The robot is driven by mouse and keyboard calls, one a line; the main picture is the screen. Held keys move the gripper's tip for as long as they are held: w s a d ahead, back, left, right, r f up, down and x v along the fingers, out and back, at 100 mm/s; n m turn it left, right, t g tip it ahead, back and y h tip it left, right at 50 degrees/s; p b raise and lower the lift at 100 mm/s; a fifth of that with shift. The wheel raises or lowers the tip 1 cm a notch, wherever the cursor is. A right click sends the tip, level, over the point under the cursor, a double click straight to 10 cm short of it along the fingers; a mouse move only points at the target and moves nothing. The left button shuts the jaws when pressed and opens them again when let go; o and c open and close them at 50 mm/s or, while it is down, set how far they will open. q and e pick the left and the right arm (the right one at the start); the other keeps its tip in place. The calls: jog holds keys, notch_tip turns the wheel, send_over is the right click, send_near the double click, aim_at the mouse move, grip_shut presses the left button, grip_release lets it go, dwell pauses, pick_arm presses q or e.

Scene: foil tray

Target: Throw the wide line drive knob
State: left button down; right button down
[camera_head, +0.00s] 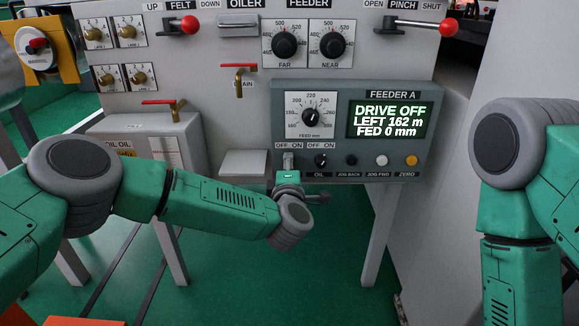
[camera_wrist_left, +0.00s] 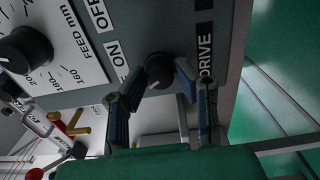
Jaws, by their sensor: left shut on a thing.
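The drive knob (camera_wrist_left: 160,68) is a dark round knob on the grey Feeder A panel, beside the DRIVE label in the left wrist view. A short light mark shows at its edge. My left gripper (camera_wrist_left: 158,76) is shut on it, one fingertip on each side. In the head view my left gripper (camera_head: 288,163) reaches up to the panel under the left OFF/ON label and hides the knob. The display (camera_head: 390,120) reads DRIVE OFF, LEFT 162 m, FED 0 mm. My right gripper is out of view.
The OIL knob (camera_head: 320,161) sits close to the right of my left gripper, then the jog back button (camera_head: 351,160), jog forward button (camera_head: 380,160) and zero button (camera_head: 411,160). A feed dial (camera_head: 311,116) is above. A grey box (camera_head: 243,164) stands left.

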pick_arm(q)
jog(key=c, duration=1.3)
grip_release()
jog(key=shift+a+f, duration=0.2)
jog(key=shift+f, duration=0.1)
jog(key=shift+r, duration=0.1)
jog(key=s, duration=1.2)
